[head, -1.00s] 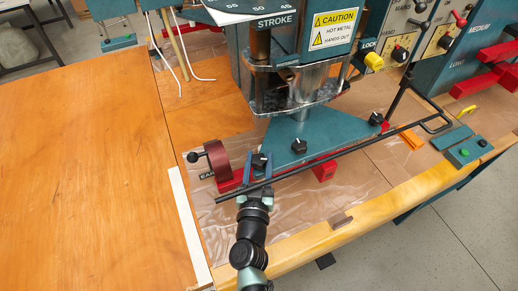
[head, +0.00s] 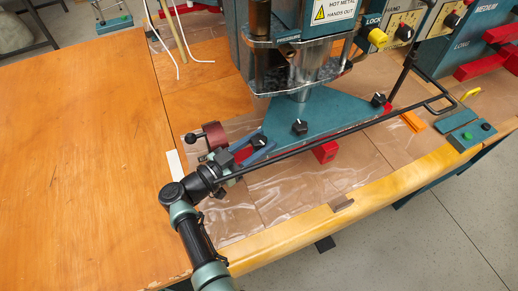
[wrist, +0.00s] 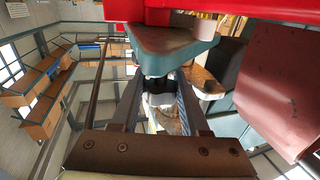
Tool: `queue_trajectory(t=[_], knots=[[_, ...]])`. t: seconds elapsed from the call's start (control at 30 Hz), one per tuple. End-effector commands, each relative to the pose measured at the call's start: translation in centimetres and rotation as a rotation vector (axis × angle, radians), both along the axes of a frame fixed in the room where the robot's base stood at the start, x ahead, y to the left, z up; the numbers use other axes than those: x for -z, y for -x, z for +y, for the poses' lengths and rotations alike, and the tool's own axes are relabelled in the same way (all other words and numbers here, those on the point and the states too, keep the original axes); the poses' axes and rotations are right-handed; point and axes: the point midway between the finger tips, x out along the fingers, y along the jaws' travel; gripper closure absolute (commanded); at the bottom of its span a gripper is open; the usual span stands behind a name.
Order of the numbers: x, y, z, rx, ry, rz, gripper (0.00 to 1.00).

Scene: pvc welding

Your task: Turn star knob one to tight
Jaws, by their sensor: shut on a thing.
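The teal triangular plate (head: 330,115) of the press carries black star knobs. One knob (head: 300,127) is near its middle and another (head: 378,99) is at its right corner. In the wrist view, my gripper (wrist: 158,82) is shut on a black star knob (wrist: 157,85) beneath the plate's edge (wrist: 165,45). No knob markings are readable.
A long black bar (head: 340,136) crosses in front of the plate, close to my wrist. The wooden table (head: 80,170) at left is clear.

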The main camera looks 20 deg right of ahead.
Motion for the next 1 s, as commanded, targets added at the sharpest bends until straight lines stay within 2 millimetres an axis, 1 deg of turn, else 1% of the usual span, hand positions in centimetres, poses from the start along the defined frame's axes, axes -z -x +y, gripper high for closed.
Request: queue_trajectory(t=[0.03,0.2,0.4,0.9,0.93,1.0], knots=[[0.35,-0.28,0.08,0.025,0.0,-0.005,1.0],[0.2,-0.19,-0.02,0.107,0.001,-0.005,1.0],[0.0,-0.06,-0.04,0.158,-0.001,-0.004,1.0],[-0.13,-0.01,0.0,0.171,-0.003,-0.002,1.0],[-0.12,-0.01,0.0,0.171,-0.003,-0.002,0.5],[-0.11,0.0,0.01,0.171,-0.002,-0.001,0.37]])
